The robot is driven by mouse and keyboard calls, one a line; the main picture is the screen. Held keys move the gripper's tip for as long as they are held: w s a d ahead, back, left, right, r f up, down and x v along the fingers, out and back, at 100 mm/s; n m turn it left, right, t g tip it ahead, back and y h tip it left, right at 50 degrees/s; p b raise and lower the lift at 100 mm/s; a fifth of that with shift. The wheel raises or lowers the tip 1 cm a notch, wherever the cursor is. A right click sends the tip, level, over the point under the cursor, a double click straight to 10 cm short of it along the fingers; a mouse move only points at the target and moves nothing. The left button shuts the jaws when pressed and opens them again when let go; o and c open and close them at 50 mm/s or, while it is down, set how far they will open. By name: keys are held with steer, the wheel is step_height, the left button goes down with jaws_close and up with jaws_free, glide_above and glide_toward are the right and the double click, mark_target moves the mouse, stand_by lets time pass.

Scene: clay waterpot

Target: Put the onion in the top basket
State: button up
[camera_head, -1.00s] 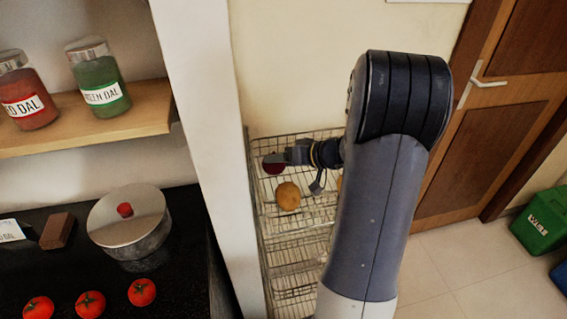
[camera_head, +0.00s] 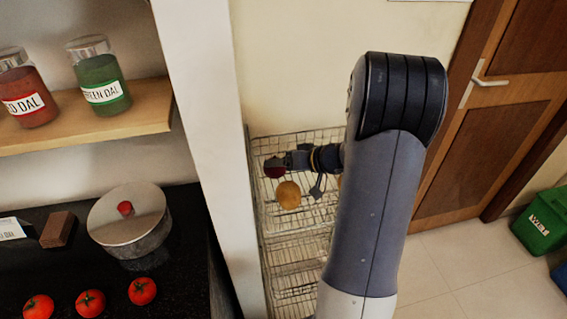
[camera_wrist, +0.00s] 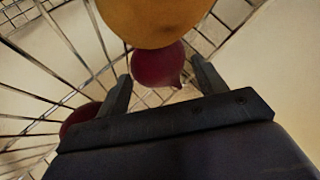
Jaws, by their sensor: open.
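A dark red onion (camera_head: 275,172) is at the upper left of the top level of the wire basket rack (camera_head: 318,137) in the head view. My gripper (camera_head: 280,163) is at that onion, its tip partly over it. In the wrist view the two fingers of my gripper (camera_wrist: 160,68) are apart. A dark red onion (camera_wrist: 155,68) with a small pointed tip shows between and just beyond the fingertips. I cannot tell whether either finger touches it. A second dark red round thing (camera_wrist: 76,121) is partly hidden behind the left finger.
A yellow-brown round vegetable (camera_head: 288,195) lies in the top basket; a similar one (camera_wrist: 160,18) is close beyond the onion in the wrist view. Lower wire baskets are below. A white wall edge (camera_head: 200,120) stands left of the rack. Tomatoes (camera_head: 90,303) and a lidded pot (camera_head: 130,220) are on the dark counter.

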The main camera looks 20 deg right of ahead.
steer(key=shift+r, duration=0.15)
steer(key=shift+s+d+r, duration=0.1)
steer(key=shift+s+d, duration=0.1)
steer(key=shift+d, duration=0.05)
steer(key=b+v, duration=0.2)
steer(key=v, duration=0.9)
steer(key=shift+s, duration=0.1)
steer(key=p+x, duration=0.2)
steer(key=x, duration=0.9)
steer(key=shift+w+a+p, duration=0.25)
steer(key=shift+w+p, duration=0.15)
steer(key=shift+r+b, duration=0.35)
steer(key=shift+r, duration=0.45)
